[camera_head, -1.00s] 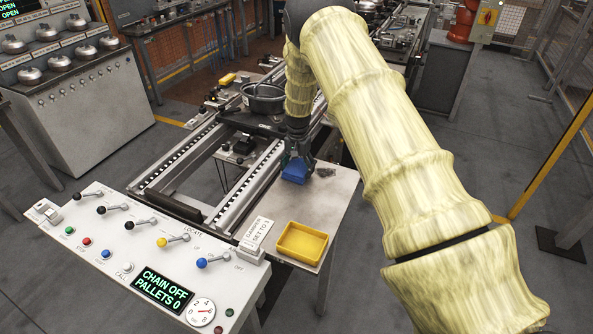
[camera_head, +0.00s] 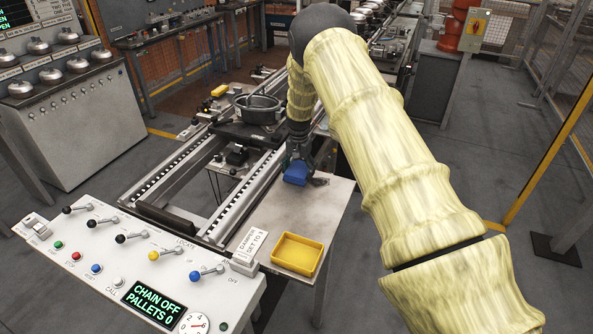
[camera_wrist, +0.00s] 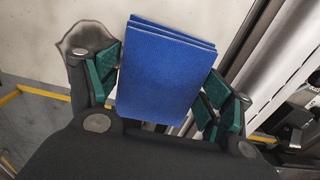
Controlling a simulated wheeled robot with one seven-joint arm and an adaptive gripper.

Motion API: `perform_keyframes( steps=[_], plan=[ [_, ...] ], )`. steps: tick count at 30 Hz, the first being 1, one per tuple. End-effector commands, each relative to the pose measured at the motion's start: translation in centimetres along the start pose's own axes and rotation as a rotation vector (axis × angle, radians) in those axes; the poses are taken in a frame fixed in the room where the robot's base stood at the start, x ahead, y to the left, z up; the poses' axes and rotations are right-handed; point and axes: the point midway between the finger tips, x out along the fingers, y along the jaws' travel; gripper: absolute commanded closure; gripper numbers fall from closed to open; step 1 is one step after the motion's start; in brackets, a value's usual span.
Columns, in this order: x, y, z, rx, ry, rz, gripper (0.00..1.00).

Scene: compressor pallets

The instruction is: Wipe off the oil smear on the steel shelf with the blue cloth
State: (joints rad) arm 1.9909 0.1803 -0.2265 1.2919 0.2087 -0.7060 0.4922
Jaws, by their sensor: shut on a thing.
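The steel shelf (camera_head: 300,212) is a light plate beside the conveyor. The oil smear is a dark grey patch (camera_head: 320,182) on it, just right of my gripper in the head view. In the wrist view part of the smear (camera_wrist: 84,30) shows behind the left finger. My gripper (camera_head: 297,165) points down over the shelf and is shut on the folded blue cloth (camera_head: 295,174). The cloth (camera_wrist: 165,75) fills the space between the green finger pads in the wrist view. I cannot tell whether the cloth touches the shelf.
A yellow tray (camera_head: 275,257) sits at the shelf's front end. A control panel (camera_head: 70,255) with levers and a lit display is at front left. Conveyor rails (camera_head: 240,200) run along the shelf's left side. A grey compressor part (camera_head: 258,108) stands behind.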

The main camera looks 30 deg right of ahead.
Motion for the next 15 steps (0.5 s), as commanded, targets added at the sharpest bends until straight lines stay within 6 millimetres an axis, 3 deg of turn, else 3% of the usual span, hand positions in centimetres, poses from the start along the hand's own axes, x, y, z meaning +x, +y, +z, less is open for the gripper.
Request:
perform_keyframes(
  steps=[15],
  plan=[
    [-0.3, 3.9, -0.1, 0.002, 0.0, 0.0, 0.39]
  ],
)
